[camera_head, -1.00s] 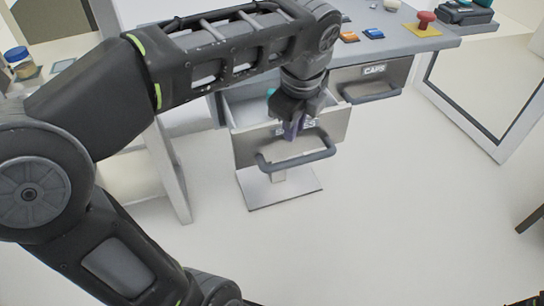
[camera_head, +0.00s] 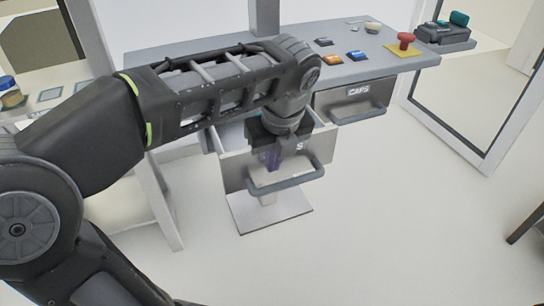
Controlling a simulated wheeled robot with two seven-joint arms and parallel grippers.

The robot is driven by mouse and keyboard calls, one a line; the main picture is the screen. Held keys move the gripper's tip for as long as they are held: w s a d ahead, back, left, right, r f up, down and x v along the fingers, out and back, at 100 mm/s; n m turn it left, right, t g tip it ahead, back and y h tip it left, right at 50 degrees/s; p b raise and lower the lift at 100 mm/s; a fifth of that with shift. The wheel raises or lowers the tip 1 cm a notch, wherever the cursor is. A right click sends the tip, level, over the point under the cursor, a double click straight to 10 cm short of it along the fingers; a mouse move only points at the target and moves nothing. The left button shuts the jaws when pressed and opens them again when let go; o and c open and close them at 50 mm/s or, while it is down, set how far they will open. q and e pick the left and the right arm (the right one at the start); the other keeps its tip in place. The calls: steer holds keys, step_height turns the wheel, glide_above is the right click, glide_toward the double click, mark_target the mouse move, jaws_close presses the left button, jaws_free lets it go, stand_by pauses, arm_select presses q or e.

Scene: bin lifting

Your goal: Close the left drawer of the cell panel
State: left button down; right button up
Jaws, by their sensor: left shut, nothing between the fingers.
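The left drawer (camera_head: 235,176) of the grey cell panel (camera_head: 387,62) stands pulled out, with its open top showing. Its dark bar handle (camera_head: 287,184) is on the front face. My left gripper (camera_head: 272,160) points down at the drawer front, just above and behind the handle in the picture. It is shut and holds nothing. The gripper covers most of the drawer's label. I cannot tell whether the fingers touch the front. The right drawer (camera_head: 349,96), labelled CAPS, looks shut. My right gripper is out of view.
A red mushroom button (camera_head: 406,39), an orange button (camera_head: 333,60) and a blue button (camera_head: 357,56) sit on the panel top. A dark device (camera_head: 443,34) stands at the back right. The floor in front is clear.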

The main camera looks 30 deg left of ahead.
mark_target(263, 166)
arm_select(q)
steer(key=x, duration=0.7)
steer(key=shift+b, duration=0.35)
steer(key=w+a, duration=0.1)
steer(key=a, duration=0.1)
steer(key=shift+w+a+f+p, duration=0.3)
steer(key=shift+w+a, duration=0.05)
steer(key=shift+w, duration=0.05)
steer(key=shift+w+a, duration=0.3)
steer(key=shift+a, duration=0.1)
steer(key=shift+w+a+r+p, duration=0.1)
steer(key=shift+w+a+p, duration=0.15)
steer(key=shift+a+p, duration=0.2)
steer(key=w+a+p, duration=0.2)
steer(key=a, duration=0.2)
steer(key=w+a+p, duration=0.3)
steer(key=a, duration=0.1)
steer(key=w+a+p, duration=0.3)
steer(key=a, duration=0.1)
steer(key=shift+w+a, duration=0.15)
steer(key=shift+w, duration=0.1)
steer(key=shift+w+a, duration=0.2)
steer(key=shift+a, duration=0.2)
